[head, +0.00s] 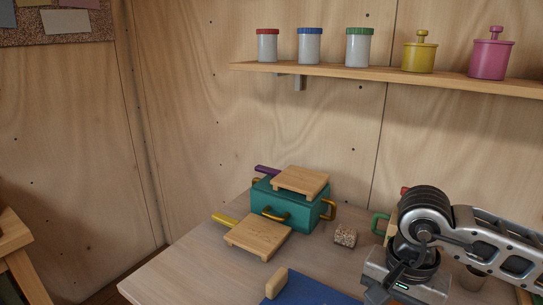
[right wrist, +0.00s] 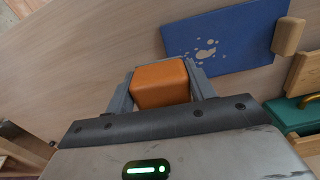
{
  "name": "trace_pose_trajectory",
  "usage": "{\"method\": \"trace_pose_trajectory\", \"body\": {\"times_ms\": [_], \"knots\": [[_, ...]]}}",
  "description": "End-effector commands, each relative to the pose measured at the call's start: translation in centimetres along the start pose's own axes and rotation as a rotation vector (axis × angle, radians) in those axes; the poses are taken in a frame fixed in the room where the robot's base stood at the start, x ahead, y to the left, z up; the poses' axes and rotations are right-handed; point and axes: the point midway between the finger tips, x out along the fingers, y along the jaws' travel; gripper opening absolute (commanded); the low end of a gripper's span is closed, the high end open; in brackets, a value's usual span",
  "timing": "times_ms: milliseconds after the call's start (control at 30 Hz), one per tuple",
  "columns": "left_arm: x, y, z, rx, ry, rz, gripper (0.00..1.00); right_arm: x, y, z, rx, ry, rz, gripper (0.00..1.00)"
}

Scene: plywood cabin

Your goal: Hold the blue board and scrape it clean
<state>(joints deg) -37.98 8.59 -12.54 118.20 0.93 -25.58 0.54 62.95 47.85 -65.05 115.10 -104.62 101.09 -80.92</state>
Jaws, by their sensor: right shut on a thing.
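The blue board (head: 312,290) lies on the table at the bottom edge of the head view, partly cut off, with a light wooden handle (head: 276,283) at its left end. In the right wrist view the board (right wrist: 240,30) carries several pale spots (right wrist: 205,48) near its middle, and the handle (right wrist: 288,36) is at its right end. My right gripper (right wrist: 161,72) is shut on an orange block (right wrist: 160,84), beside the board; whether the block touches the table is unclear. The head view hides the block behind my right arm. My left gripper is not in view.
A teal box (head: 290,207) with brass handles stands at the back, a wooden board (head: 302,180) on top and another wooden board (head: 258,236) in front. A speckled block (head: 345,235) sits right of it. Jars line the wall shelf (head: 350,75). The table's left front (head: 190,265) is bare.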

Motion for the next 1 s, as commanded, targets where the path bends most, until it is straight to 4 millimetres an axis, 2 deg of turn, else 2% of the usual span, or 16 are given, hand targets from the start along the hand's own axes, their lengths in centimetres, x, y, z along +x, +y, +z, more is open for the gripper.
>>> {"method": "trace_pose_trajectory", "body": {"times_ms": [100, 200, 400, 1000], "knots": [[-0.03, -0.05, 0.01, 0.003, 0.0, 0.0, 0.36, -0.04, 0.0, 0.05, -0.258, 0.001, 0.0, 0.36], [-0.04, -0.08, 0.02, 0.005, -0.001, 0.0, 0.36, -0.02, 0.01, 0.1, -0.433, 0.0, 0.0, 0.36], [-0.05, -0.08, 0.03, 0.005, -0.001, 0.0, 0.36, -0.02, 0.02, 0.15, -0.624, -0.001, 0.0, 0.36], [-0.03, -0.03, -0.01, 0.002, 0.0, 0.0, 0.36, -0.02, 0.03, 0.16, -0.65, -0.001, 0.0, 0.36]]}}
